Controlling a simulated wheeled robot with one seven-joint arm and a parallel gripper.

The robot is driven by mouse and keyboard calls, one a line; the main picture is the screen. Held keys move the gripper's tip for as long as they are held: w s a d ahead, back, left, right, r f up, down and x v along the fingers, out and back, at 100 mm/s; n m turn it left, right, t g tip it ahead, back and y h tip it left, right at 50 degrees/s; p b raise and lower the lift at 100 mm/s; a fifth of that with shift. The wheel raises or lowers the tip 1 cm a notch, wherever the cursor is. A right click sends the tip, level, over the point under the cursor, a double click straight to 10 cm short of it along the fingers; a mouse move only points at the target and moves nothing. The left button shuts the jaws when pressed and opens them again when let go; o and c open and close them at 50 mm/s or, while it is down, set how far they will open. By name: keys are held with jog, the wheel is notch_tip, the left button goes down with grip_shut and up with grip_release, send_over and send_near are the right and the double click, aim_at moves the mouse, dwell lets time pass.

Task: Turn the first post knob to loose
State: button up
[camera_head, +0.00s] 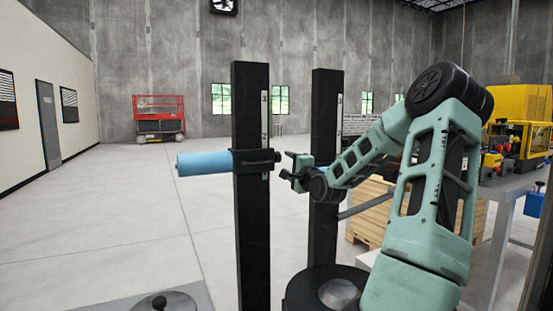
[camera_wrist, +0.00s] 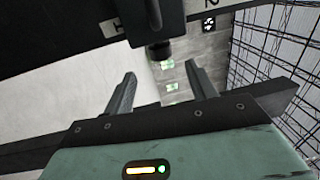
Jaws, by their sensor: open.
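Two upright black posts stand in the head view, one at centre left (camera_head: 251,215) and one behind it to the right (camera_head: 324,215). The left post bears a black collar (camera_head: 256,161) with a small dark knob on its right side. A blue tube (camera_head: 205,163) sticks out to the left of this post. My gripper (camera_head: 286,164) is just right of the knob in the head view. In the wrist view my gripper (camera_wrist: 161,86) is open, and the dark knob (camera_wrist: 159,50) lies ahead, between the lines of the two fingers. I cannot tell whether they touch it.
A round black-rimmed base (camera_head: 338,291) stands below the arm. A wooden crate (camera_head: 372,219) and yellow machines (camera_head: 522,120) are at the right. A red lift (camera_head: 159,117) is far back.

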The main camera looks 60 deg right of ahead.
aim_at(279, 159)
jog(key=p+x, duration=0.1)
jog(key=x, duration=0.9)
jog(key=c, duration=1)
